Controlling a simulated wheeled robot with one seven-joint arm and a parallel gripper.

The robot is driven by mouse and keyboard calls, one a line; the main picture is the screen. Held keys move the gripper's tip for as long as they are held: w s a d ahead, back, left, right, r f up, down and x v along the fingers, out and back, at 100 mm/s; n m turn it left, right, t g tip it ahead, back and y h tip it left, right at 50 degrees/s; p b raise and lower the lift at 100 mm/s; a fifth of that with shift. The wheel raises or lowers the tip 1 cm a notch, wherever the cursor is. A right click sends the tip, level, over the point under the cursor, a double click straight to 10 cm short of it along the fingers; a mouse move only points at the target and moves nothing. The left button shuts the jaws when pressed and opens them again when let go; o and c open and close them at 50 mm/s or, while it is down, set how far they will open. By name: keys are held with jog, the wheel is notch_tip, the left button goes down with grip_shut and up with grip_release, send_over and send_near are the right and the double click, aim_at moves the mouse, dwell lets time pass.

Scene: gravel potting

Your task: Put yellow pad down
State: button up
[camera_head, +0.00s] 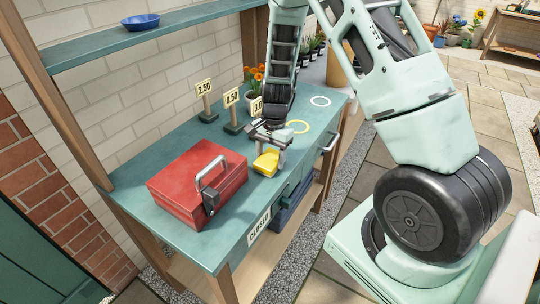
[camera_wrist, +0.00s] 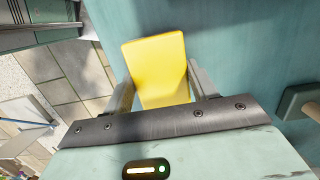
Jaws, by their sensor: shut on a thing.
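The yellow pad (camera_head: 266,163) is between the fingers of my gripper (camera_head: 268,147), low over the front part of the teal table (camera_head: 215,240). In the wrist view the yellow pad (camera_wrist: 158,65) sits between the two fingers of my gripper (camera_wrist: 160,88), which is shut on it. I cannot tell whether the pad touches the tabletop.
A red toolbox (camera_head: 180,185) with a grey handle stands to the left of the pad. Price signs (camera_head: 231,98) and orange flowers (camera_head: 256,80) stand at the back.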

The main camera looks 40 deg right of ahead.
aim_at(273, 154)
jog(key=shift+f, duration=0.1)
jog(key=o, duration=1.2)
notch_tip(273, 154, up, 11)
jog(key=d+b, duration=0.1)
jog(key=d, duration=0.1)
jog(key=s+a+r+n, duration=0.3)
jog(key=s+a+n, duration=0.15)
jog(key=a, duration=0.55)
jog(key=s+a+r+n, duration=0.35)
jog(key=a+n, duration=0.25)
jog(key=a, duration=0.3)
jog(key=s+a+n, duration=0.2)
jog(key=s+n, duration=0.1)
jog(key=s, duration=0.2)
jog(key=s+a+n, duration=0.3)
jog(key=s+n, duration=0.1)
jog(key=s, duration=0.2)
jog(key=s+a+r+n+h, duration=0.1)
jog(key=s+a+n, duration=0.1)
jog(key=s+n, duration=0.2)
jog(key=shift+s+a+r+t, duration=0.1)
jog(key=shift+s+a+t, duration=0.2)
jog(key=shift+s, duration=0.35)
